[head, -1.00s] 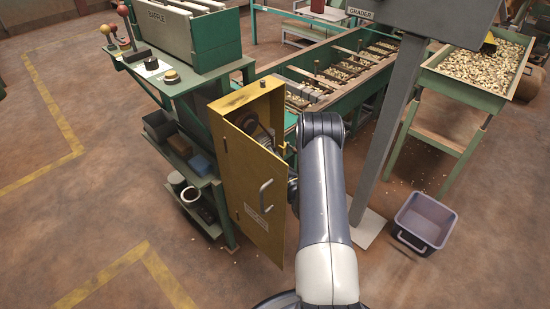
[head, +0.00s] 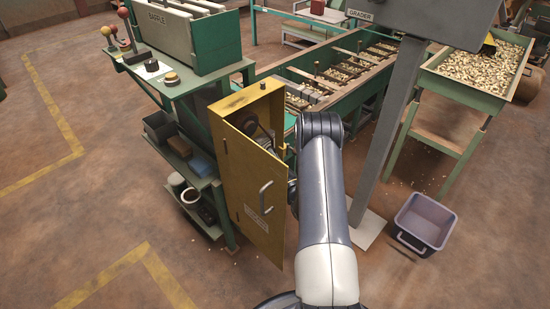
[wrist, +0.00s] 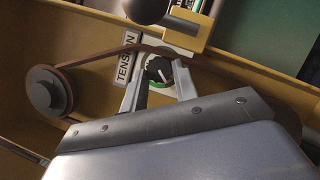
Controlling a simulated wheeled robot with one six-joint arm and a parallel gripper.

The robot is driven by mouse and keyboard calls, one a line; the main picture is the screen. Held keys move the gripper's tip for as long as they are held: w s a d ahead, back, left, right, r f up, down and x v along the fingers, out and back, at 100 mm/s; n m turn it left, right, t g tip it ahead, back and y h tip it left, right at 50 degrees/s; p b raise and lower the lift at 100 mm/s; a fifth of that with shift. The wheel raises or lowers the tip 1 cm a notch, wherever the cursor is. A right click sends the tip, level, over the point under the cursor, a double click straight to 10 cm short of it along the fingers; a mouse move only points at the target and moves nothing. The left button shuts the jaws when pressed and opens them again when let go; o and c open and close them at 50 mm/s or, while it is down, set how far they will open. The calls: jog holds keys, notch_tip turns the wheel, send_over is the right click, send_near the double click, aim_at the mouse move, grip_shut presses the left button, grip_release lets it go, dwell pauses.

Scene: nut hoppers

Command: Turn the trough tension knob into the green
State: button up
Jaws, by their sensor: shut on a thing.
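The tension knob (wrist: 157,67) is black with a pale pointer mark, on a white plate in the wrist view. A green band (wrist: 159,86) shows along the lower edge of its dial. The pointer seems to slant toward the lower right; I cannot tell whether it lies in the green. My gripper (wrist: 158,76) has one finger on each side of the knob and is shut on it. A "TENSION" label (wrist: 125,59) is left of the knob. In the head view, the yellow cabinet (head: 227,165) stands with its door (head: 258,190) ajar, and the door hides my gripper.
A pulley (wrist: 47,91) with a brown belt (wrist: 95,57) runs close beside my gripper. A dark round ball (wrist: 146,8) sits above the knob. A green bench (head: 180,82) stands left of the cabinet, a grey post (head: 385,135) and a bin (head: 425,220) to the right.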

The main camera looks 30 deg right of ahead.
jog(key=shift+a+r+m+g+h+p, duration=0.15)
jog(key=shift+m+g+p, duration=0.45)
jog(key=shift+m, duration=0.95)
jog(key=shift+d+r+m+g+h+p, duration=0.15)
jog(key=shift+m+g+p, duration=0.45)
jog(key=shift+m, duration=1)
jog(key=shift+a+r+m+g+h+p, duration=0.15)
jog(key=shift+m+g+p, duration=0.45)
jog(key=shift+m, duration=0.95)
jog(key=o, duration=0.7)
jog(key=s+r+p, duration=0.1)
jog(key=s, duration=1)
jog(key=shift+p, duration=0.4)
jog(key=shift+w+a, duration=0.1)
jog(key=shift+w, duration=0.1)
